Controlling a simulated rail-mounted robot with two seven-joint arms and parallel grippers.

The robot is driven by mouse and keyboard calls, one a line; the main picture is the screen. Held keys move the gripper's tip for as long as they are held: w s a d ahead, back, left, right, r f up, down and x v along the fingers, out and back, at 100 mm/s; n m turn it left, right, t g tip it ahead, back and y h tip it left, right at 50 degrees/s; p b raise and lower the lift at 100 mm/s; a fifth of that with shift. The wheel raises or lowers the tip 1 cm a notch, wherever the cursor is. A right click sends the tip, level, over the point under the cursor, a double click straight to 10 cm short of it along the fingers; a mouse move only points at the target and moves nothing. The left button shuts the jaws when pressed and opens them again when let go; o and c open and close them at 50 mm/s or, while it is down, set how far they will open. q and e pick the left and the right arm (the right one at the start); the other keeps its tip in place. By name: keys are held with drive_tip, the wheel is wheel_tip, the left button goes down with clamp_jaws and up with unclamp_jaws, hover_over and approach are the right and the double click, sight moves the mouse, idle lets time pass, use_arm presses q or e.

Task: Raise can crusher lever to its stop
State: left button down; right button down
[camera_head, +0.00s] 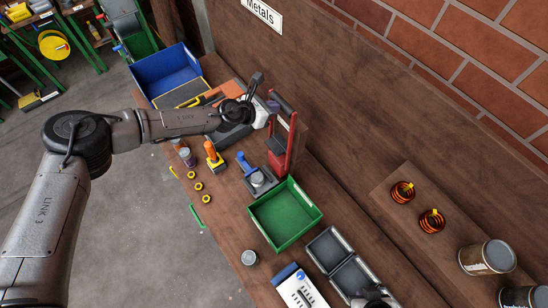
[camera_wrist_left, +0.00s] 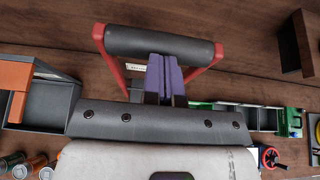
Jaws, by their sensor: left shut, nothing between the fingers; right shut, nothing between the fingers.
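The can crusher (camera_head: 291,150) has a red frame and stands at the back of the bench, by the wooden back panel. Its lever has a black bar handle (camera_head: 282,101), at the top of the crusher. In the left wrist view the black handle (camera_wrist_left: 160,42) lies crosswise between two red lever arms (camera_wrist_left: 110,65). My left gripper (camera_head: 273,106) is shut and empty beside the handle. Its purple fingers (camera_wrist_left: 165,75) point at the handle's near edge between the red arms; I cannot tell whether they touch. My right gripper (camera_head: 372,295) shows only partly at the bottom edge, shut and empty.
A blue bin (camera_head: 188,62) is at the far end. Cans (camera_head: 486,257) stand at right.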

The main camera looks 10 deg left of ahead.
use_arm(q)
drive_tip(key=v, duration=0.8)
drive_tip(key=shift+a, duration=0.15)
drive_tip(key=shift+f, duration=0.1)
idle(0.6)
